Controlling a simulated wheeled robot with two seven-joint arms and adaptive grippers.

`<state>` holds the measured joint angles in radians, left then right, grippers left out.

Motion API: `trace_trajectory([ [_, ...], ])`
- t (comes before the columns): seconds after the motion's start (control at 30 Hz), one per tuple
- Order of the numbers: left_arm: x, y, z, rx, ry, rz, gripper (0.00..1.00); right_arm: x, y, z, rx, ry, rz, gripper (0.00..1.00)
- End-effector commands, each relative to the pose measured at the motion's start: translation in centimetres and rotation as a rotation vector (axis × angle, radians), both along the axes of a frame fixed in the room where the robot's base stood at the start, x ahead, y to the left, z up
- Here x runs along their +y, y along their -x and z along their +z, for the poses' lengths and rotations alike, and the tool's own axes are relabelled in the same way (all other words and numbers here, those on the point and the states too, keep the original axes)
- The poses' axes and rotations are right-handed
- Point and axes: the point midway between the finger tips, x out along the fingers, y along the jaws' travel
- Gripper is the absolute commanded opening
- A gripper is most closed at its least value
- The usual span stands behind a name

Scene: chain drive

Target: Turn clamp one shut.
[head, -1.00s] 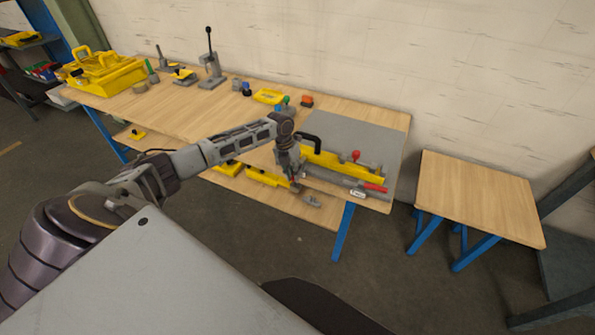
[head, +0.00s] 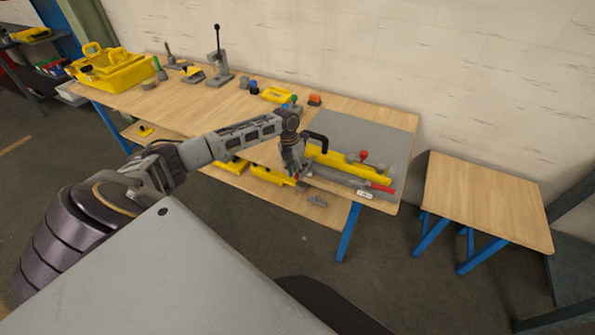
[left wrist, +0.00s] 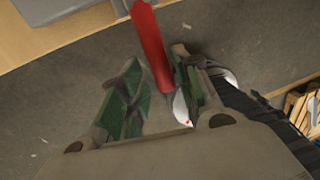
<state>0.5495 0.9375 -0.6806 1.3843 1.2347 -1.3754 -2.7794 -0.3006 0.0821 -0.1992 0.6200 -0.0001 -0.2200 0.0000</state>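My left gripper (head: 301,172) is at the front left end of the clamping fixture, whose yellow bar (head: 340,163) stands on the grey plate. In the left wrist view my left gripper (left wrist: 160,104) has its green-padded fingers apart. A red handle (left wrist: 150,45) reaches between them, nearer the right finger; I cannot tell whether they touch. In the head view the gripper mostly hides this handle. A second red handle (head: 382,188) lies at the fixture's right end, by a white label (head: 365,195) too small to read. I cannot tell which clamp is one. My right gripper is not in view.
The fixture carries a black handle (head: 316,137) and a red knob (head: 364,154). The wooden bench (head: 185,115) holds a yellow toolbox (head: 112,72) and a lever press (head: 219,65) further left. A lower shelf (head: 262,195) runs underneath. A side table (head: 485,198) stands right.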

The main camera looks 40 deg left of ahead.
Motion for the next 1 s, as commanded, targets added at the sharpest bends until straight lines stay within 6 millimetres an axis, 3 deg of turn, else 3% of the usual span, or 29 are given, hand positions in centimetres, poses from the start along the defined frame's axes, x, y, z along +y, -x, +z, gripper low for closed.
trace_trajectory([
  [0.57, 0.0, 0.1, 0.7, 0.003, 0.002, -0.001, 0.41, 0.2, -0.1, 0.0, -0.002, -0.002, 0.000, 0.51],
  [1.0, 1.2, 0.2, 6.3, 0.000, 0.002, 0.000, 0.41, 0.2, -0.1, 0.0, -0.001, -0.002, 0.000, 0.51],
])
